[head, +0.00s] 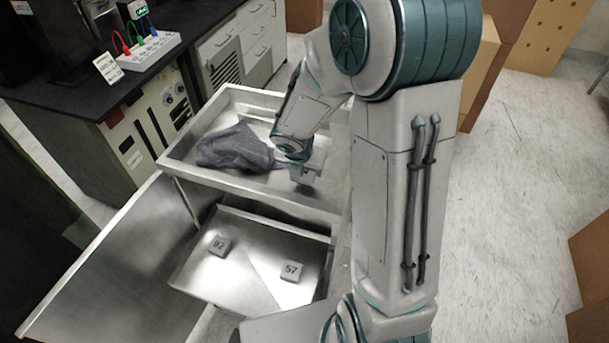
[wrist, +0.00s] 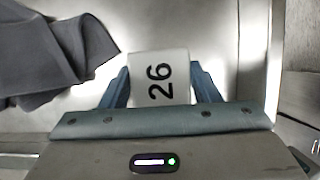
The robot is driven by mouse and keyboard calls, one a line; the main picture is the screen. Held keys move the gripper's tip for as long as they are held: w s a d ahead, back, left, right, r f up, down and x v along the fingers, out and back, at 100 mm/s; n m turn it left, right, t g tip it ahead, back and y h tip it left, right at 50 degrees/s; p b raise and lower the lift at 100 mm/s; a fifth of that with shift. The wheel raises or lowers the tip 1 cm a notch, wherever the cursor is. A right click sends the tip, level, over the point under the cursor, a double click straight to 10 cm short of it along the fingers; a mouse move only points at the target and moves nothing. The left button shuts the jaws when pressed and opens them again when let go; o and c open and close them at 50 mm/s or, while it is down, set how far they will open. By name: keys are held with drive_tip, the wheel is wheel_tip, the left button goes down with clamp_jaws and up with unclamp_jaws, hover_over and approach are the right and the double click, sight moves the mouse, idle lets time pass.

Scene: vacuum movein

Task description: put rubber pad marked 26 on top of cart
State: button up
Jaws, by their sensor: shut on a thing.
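The rubber pad marked 26 (wrist: 162,78) is pale with black digits and sits between the two blue fingers of my gripper (wrist: 160,92) in the wrist view. My gripper is shut on it. In the head view my gripper (head: 304,174) is over the top tray of the metal cart (head: 178,160), right of a dark grey cloth (head: 235,148). The pad is hard to make out there. I cannot tell whether it touches the tray surface. The cloth also shows at the left of the wrist view (wrist: 45,60).
Below the top tray, a metal drawer or shelf (head: 245,292) holds pads marked 92 (head: 220,245) and 57 (head: 291,271). A black-topped bench (head: 75,92) with a white socket strip (head: 150,50) stands behind left. Cardboard boxes (head: 590,250) stand at right, with clear floor between.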

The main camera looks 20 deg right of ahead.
sight(305, 175)
drive_tip(key=shift+f+b, duration=0.3)
drive_tip(key=shift+f, duration=1.05)
drive_tip(key=shift+f, duration=0.25)
drive_tip(key=o, duration=1)
drive_tip(key=shift+r, duration=0.1)
